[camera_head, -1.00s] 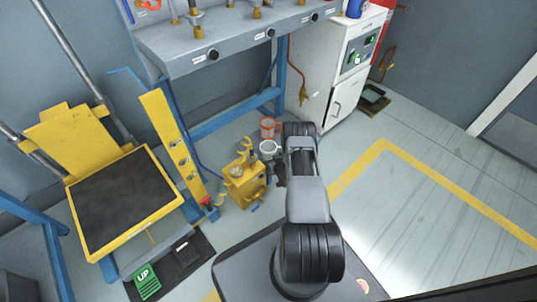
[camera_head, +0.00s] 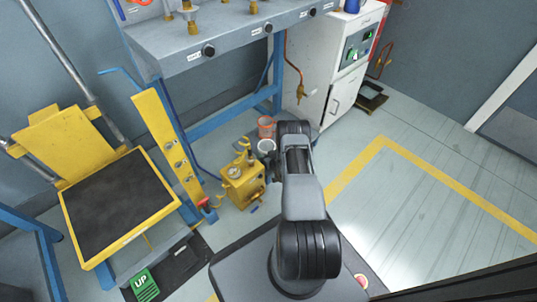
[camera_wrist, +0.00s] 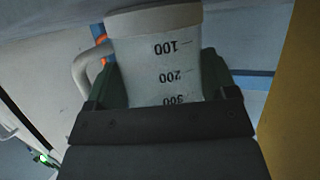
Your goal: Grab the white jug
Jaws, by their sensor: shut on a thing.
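The white jug (camera_head: 266,146) is small and partly hidden behind my arm in the head view. In the wrist view the white jug (camera_wrist: 155,45) fills the upper middle, with its handle to the left and the dark marks 100, 200 and 300 upside down in the picture. My gripper (camera_wrist: 155,88) has a dark green finger on each side of the jug's body and is shut on it. The jug's lower-picture end is hidden by the gripper's dark body. In the head view the fingers are hidden by the arm.
An orange-red jug (camera_head: 265,127) is just behind the white one. A yellow pump unit (camera_head: 243,182) is close by on the left. A grey bench (camera_head: 225,50) on blue legs and a white cabinet (camera_head: 320,85) are behind. Floor to the right is free, with a yellow line (camera_head: 440,185).

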